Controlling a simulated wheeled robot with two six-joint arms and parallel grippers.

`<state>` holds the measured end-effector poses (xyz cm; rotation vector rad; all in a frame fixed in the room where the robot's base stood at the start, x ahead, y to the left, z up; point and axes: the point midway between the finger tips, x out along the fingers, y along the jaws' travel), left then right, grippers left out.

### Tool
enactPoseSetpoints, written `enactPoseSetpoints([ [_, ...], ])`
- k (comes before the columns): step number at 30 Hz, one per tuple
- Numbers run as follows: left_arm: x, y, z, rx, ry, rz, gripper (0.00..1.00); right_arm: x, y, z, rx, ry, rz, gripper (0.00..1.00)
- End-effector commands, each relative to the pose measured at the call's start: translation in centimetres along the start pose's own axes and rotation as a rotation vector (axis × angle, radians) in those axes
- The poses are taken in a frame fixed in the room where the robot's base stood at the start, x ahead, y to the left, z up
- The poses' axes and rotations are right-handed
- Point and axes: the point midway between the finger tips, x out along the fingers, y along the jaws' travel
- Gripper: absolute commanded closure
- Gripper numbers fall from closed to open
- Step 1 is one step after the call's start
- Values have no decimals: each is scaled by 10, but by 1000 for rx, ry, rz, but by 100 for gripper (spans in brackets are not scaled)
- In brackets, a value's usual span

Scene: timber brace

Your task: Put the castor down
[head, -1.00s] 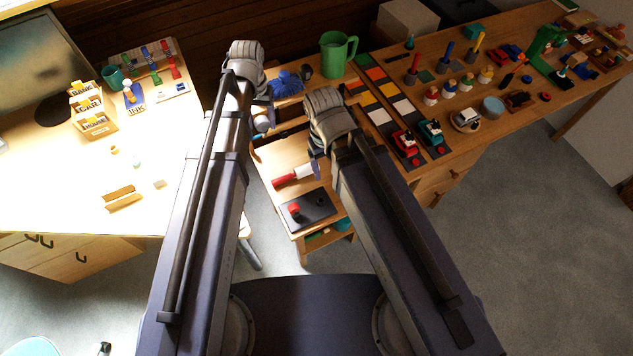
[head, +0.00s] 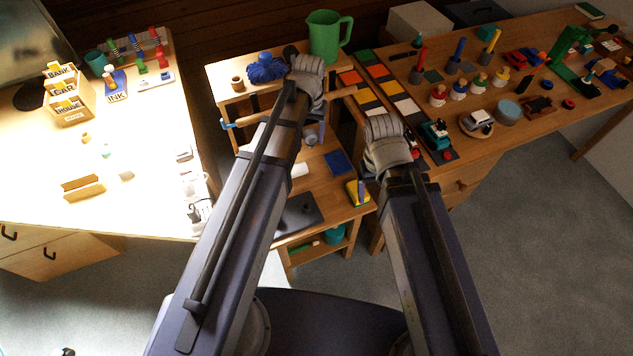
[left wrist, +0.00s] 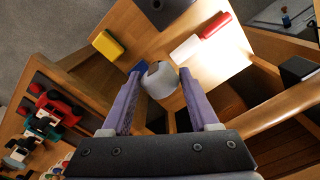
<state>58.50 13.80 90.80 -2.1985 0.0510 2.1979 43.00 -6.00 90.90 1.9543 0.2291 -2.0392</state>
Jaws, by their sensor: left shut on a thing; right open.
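My left gripper (left wrist: 162,78) is shut on the castor (left wrist: 160,82), a pale grey-white rounded thing between the two lavender fingers. In the head view the left gripper (head: 309,122) is over the small wooden trolley, and a bit of the pale castor (head: 313,135) shows beneath it. The castor is above the trolley's middle shelf (head: 328,196); I cannot tell whether it touches anything. My right gripper (head: 383,170) is to the right, near the long bench's edge. Its fingers are mostly hidden behind the wrist, and it is open.
On the shelf are a blue block (head: 338,162), a yellow block (left wrist: 108,45), a red and white thing (left wrist: 202,38) and a dark mat (head: 300,212). The long bench (head: 480,130) holds toys.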

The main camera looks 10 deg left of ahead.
Motion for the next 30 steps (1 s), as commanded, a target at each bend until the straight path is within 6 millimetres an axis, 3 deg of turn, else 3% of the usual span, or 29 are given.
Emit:
enactPoseSetpoints([
  [1,26,-3,1,-11,0,0,100,26,-3,-2,0,0,0,20],
  [12,112,-20,5,-88,0,0,100,111,-11,-6,0,0,0,20],
  [18,134,-25,6,-112,0,0,100,133,-13,-8,0,0,0,20],
  [30,143,-26,7,-121,0,0,100,142,-14,-8,0,0,0,20],
])
